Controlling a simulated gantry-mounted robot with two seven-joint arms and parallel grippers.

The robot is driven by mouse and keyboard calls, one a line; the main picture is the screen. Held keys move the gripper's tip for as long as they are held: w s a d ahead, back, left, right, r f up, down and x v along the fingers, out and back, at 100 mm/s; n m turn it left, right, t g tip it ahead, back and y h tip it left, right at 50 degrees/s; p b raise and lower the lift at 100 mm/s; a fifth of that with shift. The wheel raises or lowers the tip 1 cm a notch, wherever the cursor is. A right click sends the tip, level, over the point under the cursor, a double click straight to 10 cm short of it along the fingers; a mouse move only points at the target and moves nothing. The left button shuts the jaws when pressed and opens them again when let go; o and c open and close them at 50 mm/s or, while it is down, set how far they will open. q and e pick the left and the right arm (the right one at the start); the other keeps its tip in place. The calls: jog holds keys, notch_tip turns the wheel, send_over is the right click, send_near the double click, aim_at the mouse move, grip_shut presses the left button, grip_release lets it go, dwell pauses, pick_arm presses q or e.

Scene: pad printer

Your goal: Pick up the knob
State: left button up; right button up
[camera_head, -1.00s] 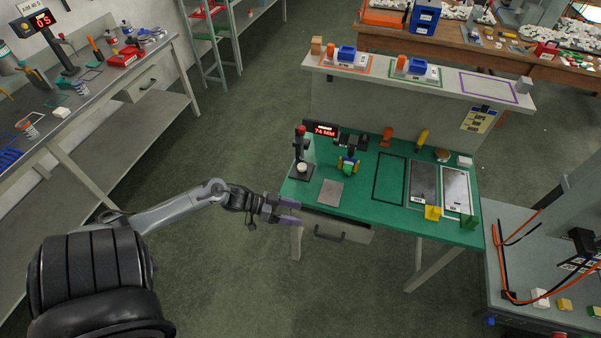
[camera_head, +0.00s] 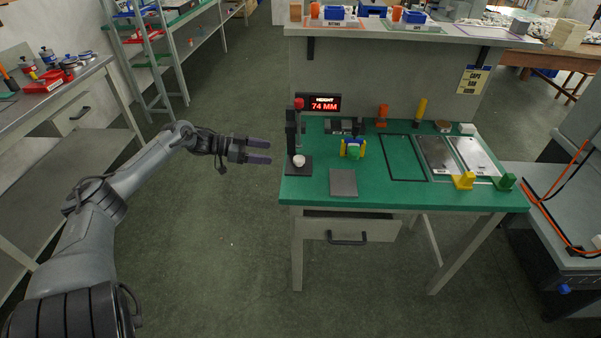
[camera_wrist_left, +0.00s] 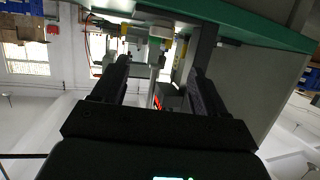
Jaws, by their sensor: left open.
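A small white round piece (camera_head: 299,160), which looks like the knob, sits on the dark base of the height gauge at the green table's left end. In the left wrist view a white round piece (camera_wrist_left: 160,32) shows ahead between the fingers. My left gripper (camera_head: 268,152) is open and empty, just left of the gauge, with its fingers pointing right toward it and apart from the piece. A green and yellow part (camera_head: 352,149) stands right of the gauge; I cannot tell if it counts as a knob. My right gripper is not in view.
The gauge post with its red top (camera_head: 299,104) rises behind the white piece. A display (camera_head: 324,103) reads 74 MM. A grey plate (camera_head: 343,183) lies at the table's front. Yellow (camera_head: 464,181) and green (camera_head: 505,182) blocks stand at the right. Floor left of the table is clear.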

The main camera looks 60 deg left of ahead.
pick_arm(q)
jog(key=b, duration=0.3)
send_near(298, 158)
jog(key=w+d, duration=0.1)
jog(key=w, duration=0.1)
jog(key=shift+w+d+f+b, duration=0.2)
jog(key=shift+w+f+b, duration=0.25)
jog(key=shift+f+b, duration=0.2)
jog(key=b+x, duration=0.2)
jog(key=x, duration=0.1)
jog(key=shift+w+d+f+b, duration=0.1)
jog(key=shift+w+d+b, duration=0.2)
jog(key=shift+w+b, duration=0.35)
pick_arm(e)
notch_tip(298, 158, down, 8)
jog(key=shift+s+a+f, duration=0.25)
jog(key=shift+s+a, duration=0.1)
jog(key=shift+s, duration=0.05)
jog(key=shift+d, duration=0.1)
